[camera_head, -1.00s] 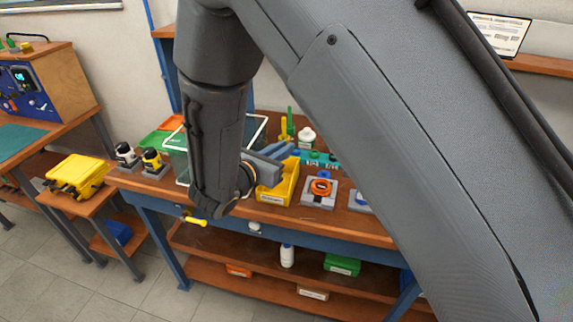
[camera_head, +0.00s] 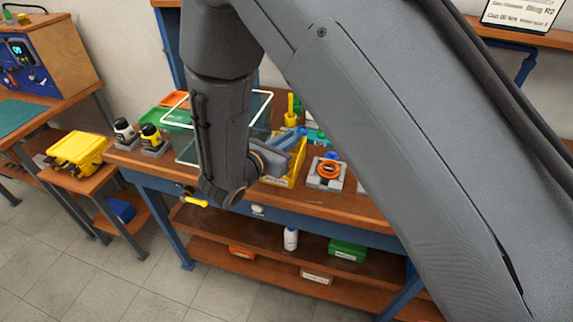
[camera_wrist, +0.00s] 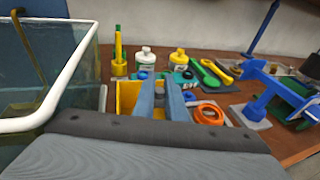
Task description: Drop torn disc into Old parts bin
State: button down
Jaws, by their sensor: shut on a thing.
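My gripper (camera_head: 296,134) is over the yellow bin (camera_head: 298,165) on the bench, its blue-grey fingers pointing into the bin's area. In the wrist view the fingers (camera_wrist: 159,84) lie close together across the yellow bin (camera_wrist: 128,94). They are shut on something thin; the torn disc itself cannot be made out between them. The bin's front label is too small to read, and the fingers hide much of its inside. My forearm covers part of the bench in the head view.
A clear tank with a white rim (camera_wrist: 84,60) stands close on the left. An orange ring (camera_head: 329,169) sits on a grey fixture right of the bin. White bottles (camera_wrist: 145,58) and a yellow-green post (camera_wrist: 118,52) stand behind. A green spoon-like tool (camera_wrist: 212,72) lies at right.

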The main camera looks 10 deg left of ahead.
jog(key=c, duration=1.7)
grip_release()
jog(key=shift+s, duration=0.1)
jog(key=b+v, duration=0.2)
jog(key=v, duration=0.5)
jog(key=shift+s+a+r, duration=0.1)
jog(key=shift+s+a, duration=0.05)
jog(key=shift+s, duration=0.15)
